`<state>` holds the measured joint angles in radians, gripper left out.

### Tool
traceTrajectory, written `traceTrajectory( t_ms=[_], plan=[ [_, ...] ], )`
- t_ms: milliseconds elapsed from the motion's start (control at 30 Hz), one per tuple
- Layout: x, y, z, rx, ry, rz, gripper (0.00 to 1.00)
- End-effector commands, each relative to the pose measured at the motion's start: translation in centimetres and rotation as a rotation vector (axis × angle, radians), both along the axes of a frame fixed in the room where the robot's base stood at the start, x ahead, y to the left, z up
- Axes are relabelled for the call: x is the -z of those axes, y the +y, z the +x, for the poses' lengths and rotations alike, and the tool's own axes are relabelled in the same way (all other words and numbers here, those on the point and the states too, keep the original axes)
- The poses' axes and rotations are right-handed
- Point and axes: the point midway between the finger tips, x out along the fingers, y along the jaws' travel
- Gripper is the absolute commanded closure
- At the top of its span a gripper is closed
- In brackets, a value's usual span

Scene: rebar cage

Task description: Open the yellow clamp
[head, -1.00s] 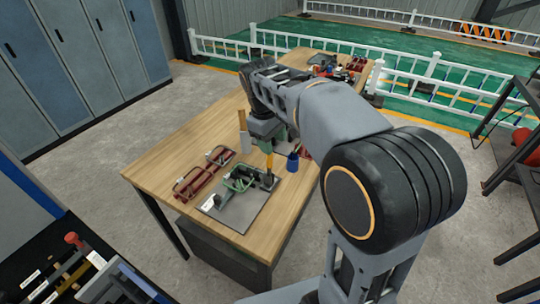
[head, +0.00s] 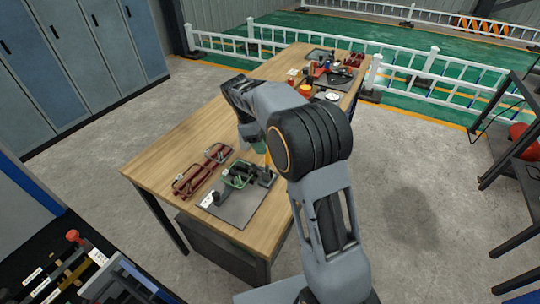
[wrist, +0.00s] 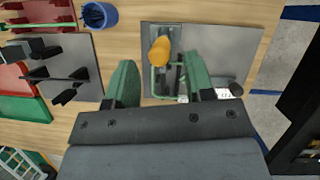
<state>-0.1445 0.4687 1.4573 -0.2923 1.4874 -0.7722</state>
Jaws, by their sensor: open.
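The yellow clamp shows its yellow-orange handle (wrist: 160,51) in the wrist view, standing on a grey plate (wrist: 222,48). The handle is ahead of my open gripper (wrist: 161,75), roughly in line with the gap between its two green fingers. They look apart, though the depth is hard to judge. In the head view a small part of the yellow handle (head: 268,159) shows beside my arm, at the right of the grey plate (head: 240,212). My gripper (head: 259,147) is mostly hidden there by my arm.
Green-framed and dark clamp parts (head: 236,176) share the plate. Red racks (head: 203,172) lie to its left on the wooden table (head: 178,148). In the wrist view a blue cup (wrist: 99,15) and another plate with black clamps (wrist: 66,72) are at left.

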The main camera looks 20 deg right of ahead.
Motion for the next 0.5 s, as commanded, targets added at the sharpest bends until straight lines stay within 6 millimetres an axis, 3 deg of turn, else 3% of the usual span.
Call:
traceTrajectory(
  t_ms=[200, 500],
  plan=[
    [3.1, -1.1, -0.8, 0.002, 0.002, 0.000, 0.52],
    [5.0, -1.8, -1.2, 0.001, -0.001, -0.001, 0.52]
  ],
)
